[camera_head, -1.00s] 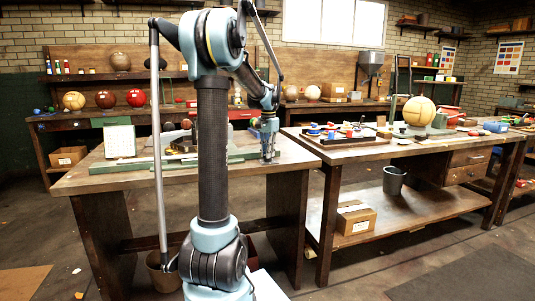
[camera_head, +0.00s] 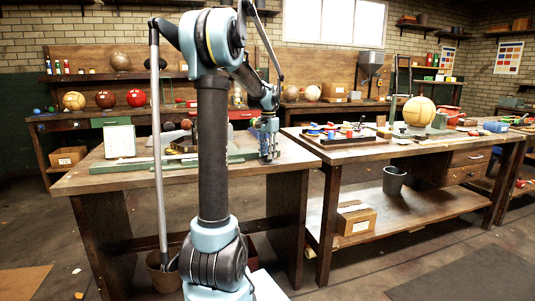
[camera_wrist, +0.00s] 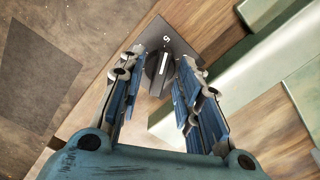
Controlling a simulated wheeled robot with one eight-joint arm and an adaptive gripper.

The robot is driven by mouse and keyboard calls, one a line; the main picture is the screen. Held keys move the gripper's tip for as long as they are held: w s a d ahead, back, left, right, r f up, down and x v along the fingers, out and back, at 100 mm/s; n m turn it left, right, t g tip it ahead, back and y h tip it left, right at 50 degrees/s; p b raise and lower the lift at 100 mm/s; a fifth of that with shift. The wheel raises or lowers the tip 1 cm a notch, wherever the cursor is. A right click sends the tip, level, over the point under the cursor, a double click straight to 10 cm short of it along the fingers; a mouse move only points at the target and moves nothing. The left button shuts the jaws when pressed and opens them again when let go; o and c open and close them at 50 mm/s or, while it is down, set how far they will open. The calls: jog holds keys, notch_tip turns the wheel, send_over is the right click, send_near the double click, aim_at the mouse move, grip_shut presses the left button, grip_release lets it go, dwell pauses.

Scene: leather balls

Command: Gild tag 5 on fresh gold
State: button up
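A dark square plate marked "5" (camera_wrist: 181,36) shows in the wrist view near the front edge of the wooden workbench. I cannot tell whether a fingertip touches the plate. In the head view my gripper (camera_head: 268,148) points down over the right end of the near workbench (camera_head: 110,178); the plate and knob cannot be made out there. I cannot identify any gold.
A pale green bar (camera_wrist: 240,70) lies beside the plate. The near bench holds a white chart panel (camera_head: 119,140). The right bench (camera_head: 350,153) carries a tray of small coloured items and a tan ball (camera_head: 419,111). Floor shows past the bench edge.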

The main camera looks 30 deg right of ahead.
jog(key=shift+r, duration=0.15)
notch_tip(320, 180, up, 12)
jog(key=shift+f, duration=0.2)
dwell(0.6)
jog(key=s+a+f+n, duration=0.2)
jog(key=s+a+f, duration=0.1)
jog(key=a, duration=0.6)
jog(key=s+a+f+n+t, duration=0.1)
jog(key=s+a+f+n, duration=0.15)
jog(key=a, duration=0.65)
jog(key=s+a+f+n, duration=0.3)
jog(key=a, duration=0.6)
jog(key=s+a+f+n, duration=0.3)
jog(key=s+a+f, duration=0.3)
jog(key=f, duration=0.3)
jog(key=s+a+f+n+t, duration=0.1)
jog(key=s+a+f+n, duration=0.3)
jog(key=s+a+f, duration=0.3)
notch_tip(320, 180, down, 2)
jog(key=shift+s+a+f, duration=0.1)
jog(key=shift+s+a, duration=0.1)
jog(key=shift+s, duration=1)
